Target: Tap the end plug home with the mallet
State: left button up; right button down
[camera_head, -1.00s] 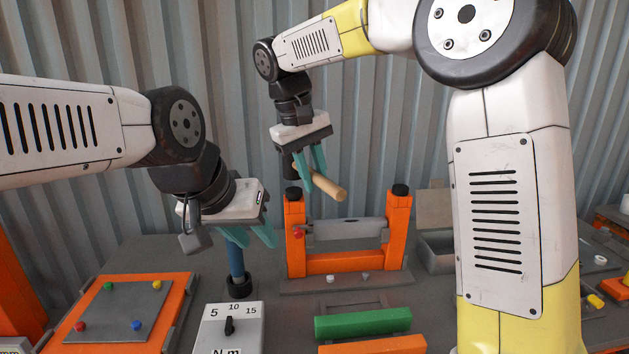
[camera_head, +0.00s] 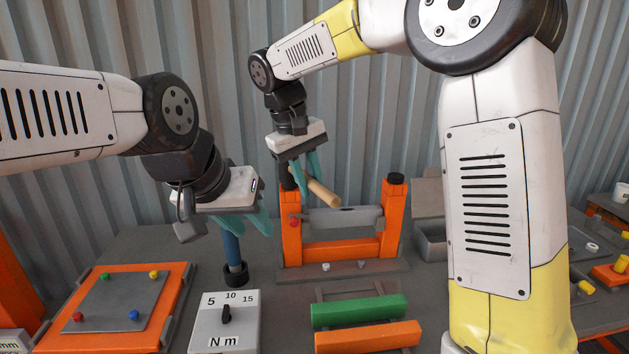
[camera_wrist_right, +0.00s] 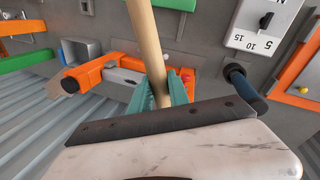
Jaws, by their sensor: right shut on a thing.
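My right gripper (camera_head: 307,167) is shut on the pale wooden handle of the mallet (camera_head: 321,194), above the orange stand. The handle also crosses the right wrist view (camera_wrist_right: 148,48). A dark piece by the left post seems to be the mallet's head, partly hidden. The orange stand (camera_head: 341,249) carries a grey board (camera_head: 344,219) between its two posts. A small red piece, apparently the end plug (camera_head: 295,222), shows at the board's left end, also in the wrist view (camera_wrist_right: 186,77). My left gripper (camera_head: 246,224) looks open and empty, above and in front of the blue upright tool.
The blue upright tool (camera_head: 232,253) stands behind a torque-setting box (camera_head: 224,323). An orange-edged panel (camera_head: 117,304) lies at left. Green (camera_head: 359,311) and orange (camera_head: 367,337) bars lie in front of the stand. A grey open box (camera_head: 431,241) is to its right.

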jog(key=shift+r, duration=0.1)
jog(key=shift+r, duration=1.9)
jog(key=shift+f, duration=0.2)
jog(key=shift+f, duration=2)
jog(key=shift+r, duration=2.05)
